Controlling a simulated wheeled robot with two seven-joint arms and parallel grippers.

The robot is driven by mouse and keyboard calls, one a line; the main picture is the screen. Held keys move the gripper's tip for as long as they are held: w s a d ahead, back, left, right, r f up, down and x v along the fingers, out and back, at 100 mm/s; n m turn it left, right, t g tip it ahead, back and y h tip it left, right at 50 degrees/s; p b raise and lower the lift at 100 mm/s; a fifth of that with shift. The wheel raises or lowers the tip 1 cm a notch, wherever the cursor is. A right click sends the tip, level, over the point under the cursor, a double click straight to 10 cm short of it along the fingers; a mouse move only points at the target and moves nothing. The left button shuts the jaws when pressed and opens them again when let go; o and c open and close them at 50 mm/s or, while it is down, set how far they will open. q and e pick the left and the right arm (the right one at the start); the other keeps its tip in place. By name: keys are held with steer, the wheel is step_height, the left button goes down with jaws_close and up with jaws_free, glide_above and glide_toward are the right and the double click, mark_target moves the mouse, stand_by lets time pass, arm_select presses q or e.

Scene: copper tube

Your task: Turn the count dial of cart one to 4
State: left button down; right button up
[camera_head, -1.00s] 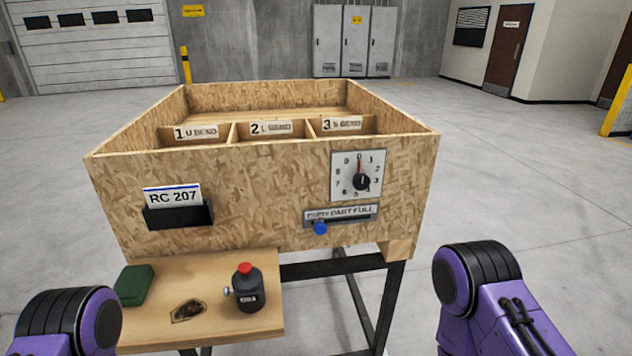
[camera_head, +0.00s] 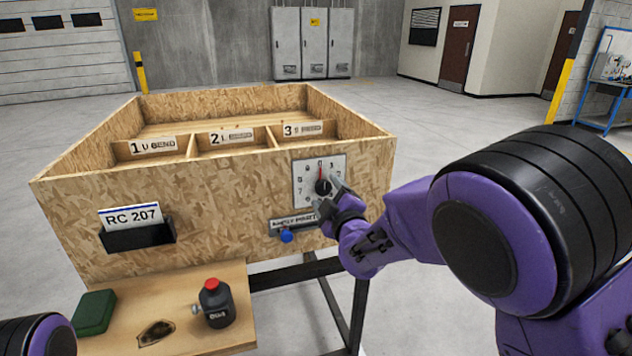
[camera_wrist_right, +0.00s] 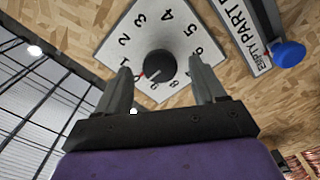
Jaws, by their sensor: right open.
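The count dial is a black knob (camera_head: 323,187) on a white number plate (camera_head: 300,167) at the right of the wooden cart's (camera_head: 215,190) front. Its red pointer stands upright at 0 in the head view. My right gripper (camera_head: 330,193) is open at the dial. In the right wrist view its fingers (camera_wrist_right: 160,72) stand on either side of the knob (camera_wrist_right: 161,64), apart from it in the picture. I cannot tell how deep they reach around it. My left gripper is out of view; only part of that arm shows at the lower left.
Just below the dial is a label slider with a blue knob (camera_head: 286,236), close to my right gripper. A card holder (camera_head: 140,236) reads RC 207. A shelf (camera_head: 236,335) bears a green block (camera_head: 94,312) and a dark bottle with a red cap (camera_head: 215,303).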

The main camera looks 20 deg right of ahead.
steer(key=shift+w, duration=1.5)
steer(key=c, duration=1.1)
steer(key=shift+o, duration=0.2)
steer(key=shift+d, duration=0.1)
